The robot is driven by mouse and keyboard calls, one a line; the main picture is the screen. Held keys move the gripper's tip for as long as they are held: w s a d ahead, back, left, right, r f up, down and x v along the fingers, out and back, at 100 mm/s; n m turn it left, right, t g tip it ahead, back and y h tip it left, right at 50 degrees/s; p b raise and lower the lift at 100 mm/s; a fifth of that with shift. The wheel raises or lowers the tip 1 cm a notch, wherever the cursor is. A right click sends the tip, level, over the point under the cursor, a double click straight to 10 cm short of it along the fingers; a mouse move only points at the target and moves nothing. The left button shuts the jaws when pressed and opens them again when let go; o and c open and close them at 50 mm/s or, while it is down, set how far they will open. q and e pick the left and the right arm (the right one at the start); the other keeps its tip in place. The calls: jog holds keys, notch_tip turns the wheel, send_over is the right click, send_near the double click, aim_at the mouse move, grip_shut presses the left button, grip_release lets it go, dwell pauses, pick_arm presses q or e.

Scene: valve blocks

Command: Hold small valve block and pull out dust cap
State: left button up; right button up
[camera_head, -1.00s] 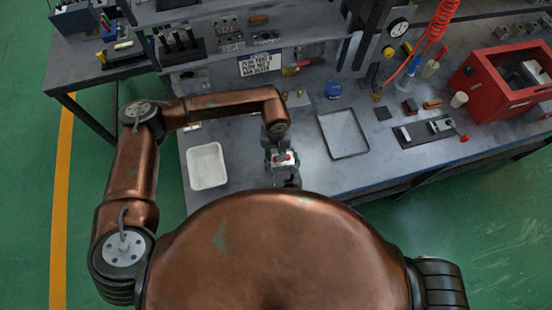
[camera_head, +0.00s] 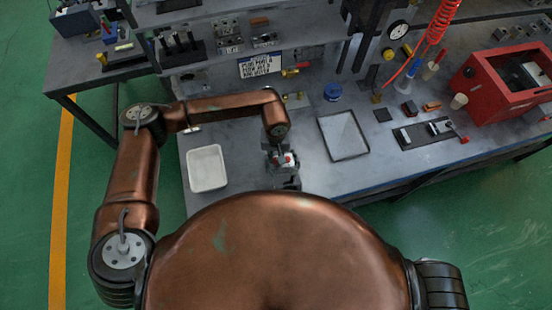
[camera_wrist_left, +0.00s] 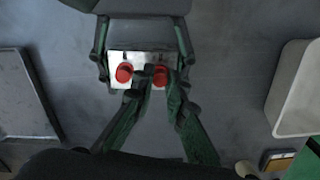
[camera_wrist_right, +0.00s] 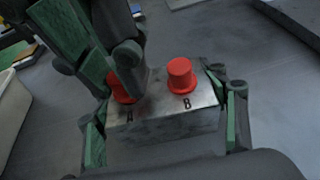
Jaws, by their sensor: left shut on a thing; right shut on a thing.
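The small valve block (camera_wrist_right: 165,125) is a grey metal block marked A and B, with two red dust caps on top. My right gripper (camera_wrist_right: 165,128) is shut on the block, one finger on each side, and holds it above the bench. My left gripper (camera_wrist_left: 153,84) is shut on the dust cap at A (camera_wrist_right: 121,92), reaching in from above; its fingers partly hide that cap. The cap appears to sit on the block, but its base is hidden. The dust cap at B (camera_wrist_right: 181,75) stands free. In the head view the block (camera_head: 287,160) is small and partly covered.
A white bin (camera_head: 190,170) stands on the bench left of the block. A flat grey tray (camera_head: 365,150) lies to the right. A red machine (camera_head: 480,105) and a dark fixture plate (camera_head: 405,142) are farther right. Open bench surface surrounds the block.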

pick_arm(q)
notch_tip(320, 180, up, 10)
jog(key=shift+f, duration=0.25)
pick_arm(e)
jog(key=o, duration=1.8)
jog(key=v, duration=1.2)
